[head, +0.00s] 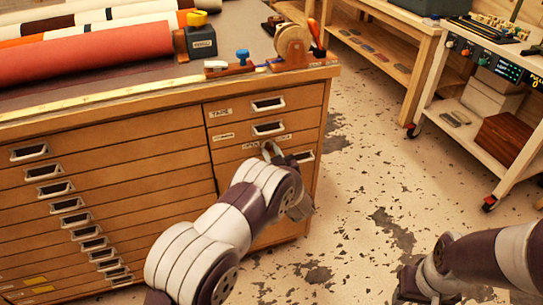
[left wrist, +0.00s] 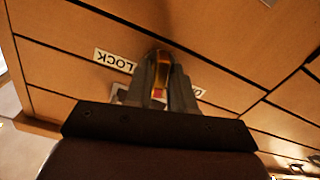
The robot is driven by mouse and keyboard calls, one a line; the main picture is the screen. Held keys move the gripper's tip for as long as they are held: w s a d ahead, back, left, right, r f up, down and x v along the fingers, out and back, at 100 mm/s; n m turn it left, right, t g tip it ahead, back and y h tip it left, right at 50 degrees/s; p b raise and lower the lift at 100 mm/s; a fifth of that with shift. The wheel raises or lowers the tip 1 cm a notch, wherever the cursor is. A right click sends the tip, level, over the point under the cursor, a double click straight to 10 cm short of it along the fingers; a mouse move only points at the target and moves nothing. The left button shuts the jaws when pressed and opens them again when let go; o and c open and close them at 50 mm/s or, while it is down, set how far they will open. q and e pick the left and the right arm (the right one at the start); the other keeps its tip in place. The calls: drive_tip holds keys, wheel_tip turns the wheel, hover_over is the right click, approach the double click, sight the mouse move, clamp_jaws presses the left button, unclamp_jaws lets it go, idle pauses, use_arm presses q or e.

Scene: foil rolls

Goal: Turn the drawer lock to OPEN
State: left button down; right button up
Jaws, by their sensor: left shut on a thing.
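The wooden drawer cabinet (head: 110,200) stands at left in the head view. The drawer lock (left wrist: 160,72) shows in the left wrist view as a narrow brass-coloured piece with a red mark. My left gripper (head: 273,153) is at the front of the cabinet's right-hand drawers, its fingers (left wrist: 163,75) closed on the lock piece from both sides. A LOCK label (left wrist: 115,61) lies left of the fingers, upside down. A second label (left wrist: 200,93) at right is mostly hidden by a finger. The exact lock setting is unclear.
Rolls (head: 90,52), a dark block (head: 196,42) and a tape dispenser (head: 292,47) rest on the cabinet top. A white cart (head: 480,131) and a wooden bench (head: 385,40) stand at right. The speckled floor (head: 365,180) between is clear.

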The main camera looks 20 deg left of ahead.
use_arm(q)
drive_tip(key=n+b, duration=0.2)
drive_tip(key=n, duration=0.3)
drive_tip(key=shift+f+n, duration=0.15)
drive_tip(key=shift+n, duration=0.25)
drive_tip(key=shift+n+b, duration=0.3)
drive_tip(key=c, duration=1.1)
unclamp_jaws()
drive_tip(key=shift+c, duration=0.2)
drive_tip(key=shift+s+d, duration=0.1)
drive_tip(key=p+v, duration=0.2)
drive_tip(key=v, duration=1)
drive_tip(key=shift+s+d+p, duration=0.15)
drive_tip(key=shift+s+p, duration=0.05)
drive_tip(key=shift+p, duration=0.2)
